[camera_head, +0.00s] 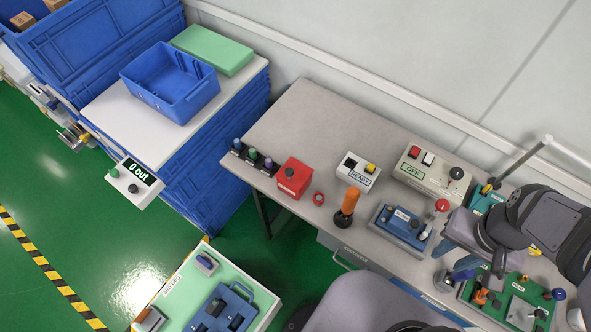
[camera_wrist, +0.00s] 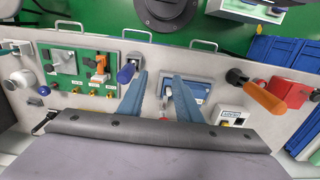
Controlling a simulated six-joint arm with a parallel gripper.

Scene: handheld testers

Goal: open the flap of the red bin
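The red bin (camera_head: 294,177) is a small red box with a dark round knob. It stands near the front left edge of the grey table in the head view. In the wrist view the red bin (camera_wrist: 290,90) is at the far right, beyond an orange handle. Its flap cannot be made out clearly in either view. My gripper (camera_wrist: 159,76) has two blue fingers spread apart with nothing held between them. It is over the table, near a blue box, well away from the red bin. In the head view my arm is at the right.
An upright orange handle (camera_head: 346,208), a small red ring (camera_head: 318,199) and a READY box (camera_head: 358,171) are near the bin. Dark-based knobs (camera_head: 254,157) stand left of it. A blue box (camera_head: 402,227) and an OFF box (camera_head: 432,172) are farther right. The table's back left is clear.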

